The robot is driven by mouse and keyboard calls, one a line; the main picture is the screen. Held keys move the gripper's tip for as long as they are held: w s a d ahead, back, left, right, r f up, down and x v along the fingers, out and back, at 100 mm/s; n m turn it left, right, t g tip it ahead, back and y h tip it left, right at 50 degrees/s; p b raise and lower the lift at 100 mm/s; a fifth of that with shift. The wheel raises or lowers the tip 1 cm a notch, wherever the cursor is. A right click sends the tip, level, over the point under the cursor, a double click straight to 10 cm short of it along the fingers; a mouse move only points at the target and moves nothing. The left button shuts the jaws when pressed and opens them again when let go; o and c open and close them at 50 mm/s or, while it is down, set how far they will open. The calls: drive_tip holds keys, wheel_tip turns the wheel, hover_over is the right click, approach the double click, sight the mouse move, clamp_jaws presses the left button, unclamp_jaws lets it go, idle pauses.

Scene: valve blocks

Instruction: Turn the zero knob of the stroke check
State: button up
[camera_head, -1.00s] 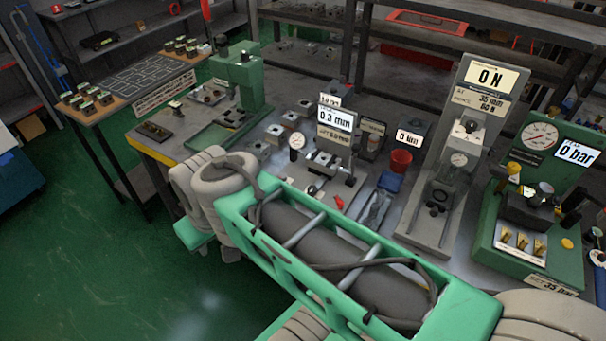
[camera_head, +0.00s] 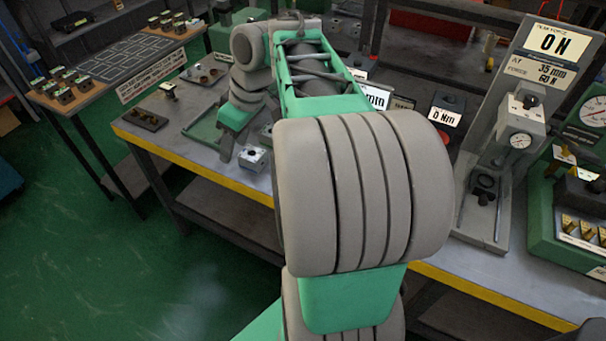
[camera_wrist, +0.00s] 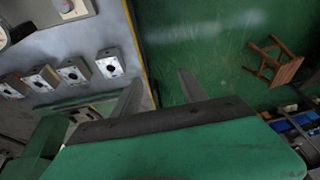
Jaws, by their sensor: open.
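The stroke check is mostly hidden behind my arm in the head view; part of its mm display (camera_head: 377,97) shows. Its zero knob cannot be made out in either view. A piece of a round white dial (camera_wrist: 3,36) shows at the left edge of the wrist view; I cannot tell whether it belongs to the stroke check. My gripper (camera_wrist: 160,92) is open and empty, its fingers over the bench edge and the green floor. In the head view my gripper (camera_head: 226,150) hangs above the bench, left of the display.
Several metal valve blocks (camera_wrist: 110,63) stand on the bench near my gripper; one block (camera_head: 254,158) shows at the front edge. The force stand (camera_head: 492,150) reads 0 N at right. A green tray (camera_head: 208,128) lies left. A wooden stool (camera_wrist: 275,60) stands on the open floor.

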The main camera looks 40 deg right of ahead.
drive_tip(key=s+d+f+n+y+b, duration=0.1)
drive_tip(key=s+d+f+n+b, duration=0.2)
drive_tip(key=d, duration=0.7)
drive_tip(key=s+d+f+n+b, duration=0.1)
drive_tip(key=s+d+f+b, duration=0.25)
drive_tip(key=d+f, duration=0.45)
drive_tip(key=f+b, duration=0.1)
drive_tip(key=w+f+b, duration=0.2)
drive_tip(key=f, duration=0.1)
drive_tip(key=shift+a, duration=0.1)
drive_tip(key=shift+c, duration=0.3)
clamp_jaws()
